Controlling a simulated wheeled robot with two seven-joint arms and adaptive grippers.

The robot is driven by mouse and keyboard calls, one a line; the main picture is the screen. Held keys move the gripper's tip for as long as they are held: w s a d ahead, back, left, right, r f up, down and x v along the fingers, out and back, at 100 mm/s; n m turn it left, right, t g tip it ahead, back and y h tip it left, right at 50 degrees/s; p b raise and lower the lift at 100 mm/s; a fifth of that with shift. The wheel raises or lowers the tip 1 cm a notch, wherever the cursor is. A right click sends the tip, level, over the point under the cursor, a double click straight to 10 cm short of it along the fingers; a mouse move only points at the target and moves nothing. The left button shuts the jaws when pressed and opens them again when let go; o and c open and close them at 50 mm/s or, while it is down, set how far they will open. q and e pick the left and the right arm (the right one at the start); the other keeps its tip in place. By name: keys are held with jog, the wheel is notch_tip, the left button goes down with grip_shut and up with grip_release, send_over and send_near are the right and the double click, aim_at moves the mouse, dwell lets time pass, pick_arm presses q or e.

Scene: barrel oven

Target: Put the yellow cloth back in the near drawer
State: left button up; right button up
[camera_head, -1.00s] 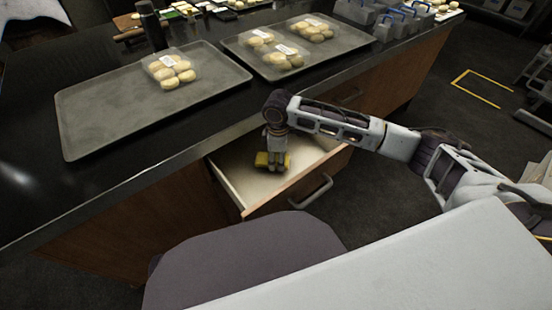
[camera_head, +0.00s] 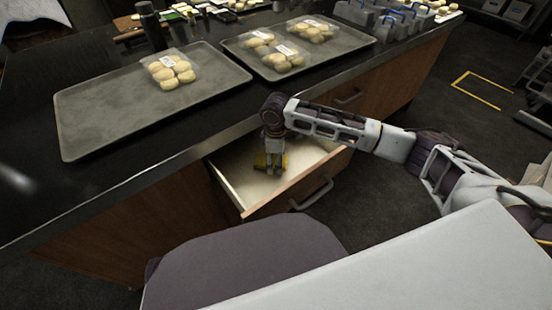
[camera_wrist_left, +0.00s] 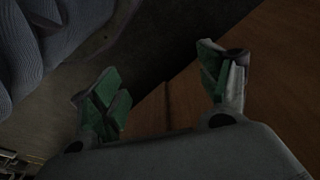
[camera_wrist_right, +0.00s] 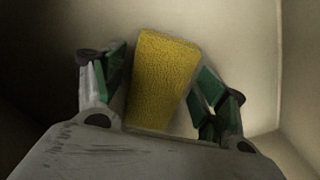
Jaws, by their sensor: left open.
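The yellow cloth (camera_head: 260,160) is inside the open near drawer (camera_head: 232,192), towards its left end. In the right wrist view the cloth (camera_wrist_right: 162,80) is a thick yellow block between the fingers of my right gripper (camera_wrist_right: 162,88). The fingers are apart, with a gap on the cloth's left side; contact on the right side is unclear. In the head view my right gripper (camera_head: 275,168) points down into the drawer and partly hides the cloth. My left gripper (camera_wrist_left: 160,88) is open and empty in its wrist view, near a brown wood surface.
The black counter (camera_head: 120,185) overhangs the drawer. Trays (camera_head: 110,125) with packed buns (camera_head: 170,70) stand on it. The drawer's front has a handle (camera_head: 312,195). A second drawer handle (camera_head: 348,97) is farther right. The drawer floor right of the gripper is bare.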

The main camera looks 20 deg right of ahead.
pick_arm(q)
jog(key=shift+w+r, duration=0.35)
jog(key=shift+w, duration=0.25)
pick_arm(e)
jog(key=shift+r, duration=0.1)
jog(key=shift+r, duration=0.35)
notch_tip(320, 180, up, 7)
jog(key=shift+f+p, duration=0.15)
jog(key=shift+p, duration=0.85)
pick_arm(q)
notch_tip(320, 180, down, 7)
jog(key=s+a+p, duration=0.1)
jog(key=shift+a+f, duration=0.2)
jog(key=shift+a, duration=0.05)
pick_arm(e)
jog(key=shift+r, duration=2.4)
pick_arm(q)
jog(key=shift+s, duration=0.1)
jog(key=shift+d, duration=0.1)
pick_arm(e)
jog(key=shift+d, duration=0.1)
